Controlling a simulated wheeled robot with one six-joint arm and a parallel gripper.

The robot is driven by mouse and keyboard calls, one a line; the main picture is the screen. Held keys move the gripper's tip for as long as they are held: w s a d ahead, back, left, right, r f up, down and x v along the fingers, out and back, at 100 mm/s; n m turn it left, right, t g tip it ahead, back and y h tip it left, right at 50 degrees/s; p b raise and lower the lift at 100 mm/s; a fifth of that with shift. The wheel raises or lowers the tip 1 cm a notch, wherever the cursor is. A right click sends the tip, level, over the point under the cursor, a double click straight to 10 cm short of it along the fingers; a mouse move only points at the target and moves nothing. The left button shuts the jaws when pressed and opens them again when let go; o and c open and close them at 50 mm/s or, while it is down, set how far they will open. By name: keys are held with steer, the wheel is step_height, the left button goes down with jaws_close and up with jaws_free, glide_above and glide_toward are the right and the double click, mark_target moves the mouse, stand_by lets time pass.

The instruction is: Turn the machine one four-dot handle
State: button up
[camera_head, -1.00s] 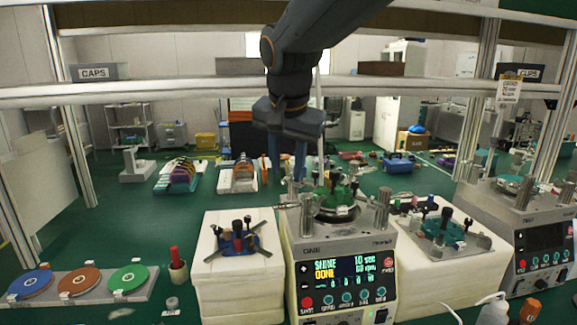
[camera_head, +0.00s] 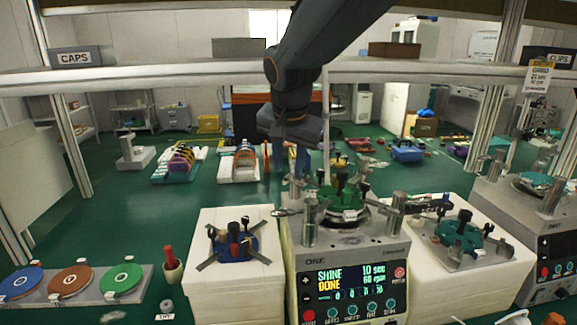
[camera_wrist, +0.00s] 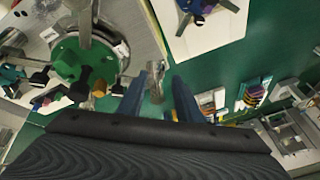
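Machine one (camera_head: 352,252) stands in the middle, labelled ONE, its screen reading SHINE and DONE. A green round fixture (camera_head: 340,196) with black knobs sits on top; it also shows in the wrist view (camera_wrist: 68,55). A metal handle (camera_head: 288,212) sticks out to the left from the machine's top. I cannot make out dots on it. My gripper (camera_head: 298,165) points down above and behind the machine's left side. In the wrist view its blue fingers (camera_wrist: 157,102) are apart, with a silver metal piece (camera_wrist: 155,70) showing in the gap between them, not visibly gripped.
A blue fixture (camera_head: 233,243) rests on a white block at left, and a teal fixture (camera_head: 459,234) on another at right. A second machine (camera_head: 548,235) stands far right. Metal posts (camera_head: 310,222) rise around the fixture.

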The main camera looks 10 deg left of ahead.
steer(key=shift+x, duration=0.85)
jaws_close()
